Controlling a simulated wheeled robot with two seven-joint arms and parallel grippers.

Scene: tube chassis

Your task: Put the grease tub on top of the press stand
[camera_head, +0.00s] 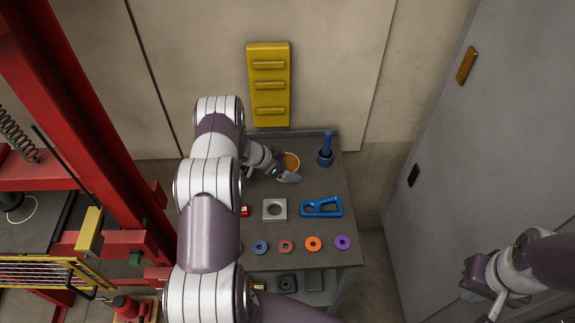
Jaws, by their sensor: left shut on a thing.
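The grease tub (291,161), a small round tub with an orange-brown top, is at the back of the grey bench. My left gripper (287,173) is shut on its near side; my arm and fingers hide part of the tub. I cannot tell if the tub touches the bench top. A tall red press frame (75,115) stands at the left and may be the press stand, but I cannot be sure. My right gripper (490,297) is at the lower right, away from the bench, and its finger gap is unclear.
The bench (331,270) bears several coloured rings, a grey holed block (274,210), a blue handled piece (321,207) and a blue upright post (326,149). A yellow rack (269,85) is on the wall behind. A grey door (480,130) is at right.

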